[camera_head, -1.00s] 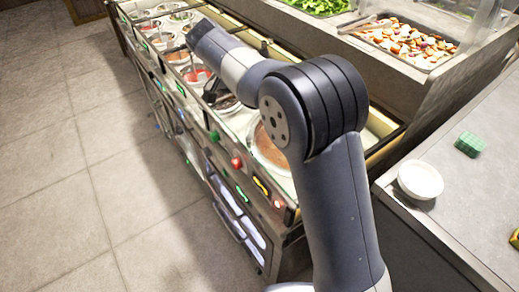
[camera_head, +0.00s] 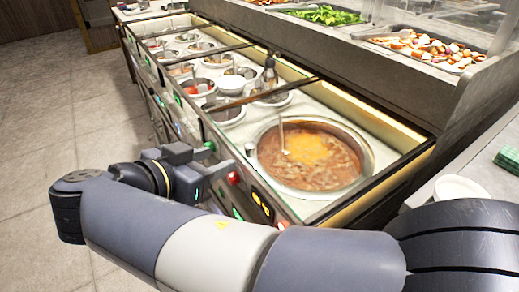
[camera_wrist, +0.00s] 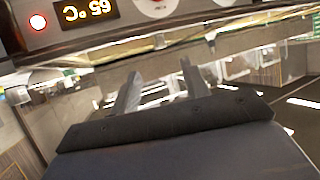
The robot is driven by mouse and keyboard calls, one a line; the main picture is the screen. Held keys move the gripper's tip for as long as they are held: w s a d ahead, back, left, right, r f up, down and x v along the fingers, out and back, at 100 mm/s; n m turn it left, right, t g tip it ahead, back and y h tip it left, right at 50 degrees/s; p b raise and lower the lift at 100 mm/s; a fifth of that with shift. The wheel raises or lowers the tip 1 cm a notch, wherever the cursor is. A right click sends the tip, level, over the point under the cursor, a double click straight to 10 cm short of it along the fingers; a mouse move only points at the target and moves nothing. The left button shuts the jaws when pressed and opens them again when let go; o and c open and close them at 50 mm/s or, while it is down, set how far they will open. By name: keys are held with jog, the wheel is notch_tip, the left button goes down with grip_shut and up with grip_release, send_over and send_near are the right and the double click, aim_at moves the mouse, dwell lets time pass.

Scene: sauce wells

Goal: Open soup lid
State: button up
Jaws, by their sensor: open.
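A large round soup well (camera_head: 362,150) sits in the near end of the counter, with brown-orange soup (camera_head: 310,158) showing and a ladle (camera_head: 282,135) standing in it. I cannot make out a lid over it. My gripper (camera_head: 208,155) is in front of the counter's front panel, left of the soup well and close to a green knob or light. In the wrist view my gripper (camera_wrist: 160,88) shows two separated fingers, open with nothing seen between them. Whether it touches the panel is unclear.
A red button (camera_head: 233,177) and a lit temperature display (camera_wrist: 85,10) are on the panel. Floor at left is clear.

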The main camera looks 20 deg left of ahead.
aim_at(246, 148)
jog(key=b+x, duration=0.1)
jog(key=x, duration=0.9)
jog(key=shift+w+d, duration=0.15)
jog(key=shift+w, duration=0.2)
grip_shut()
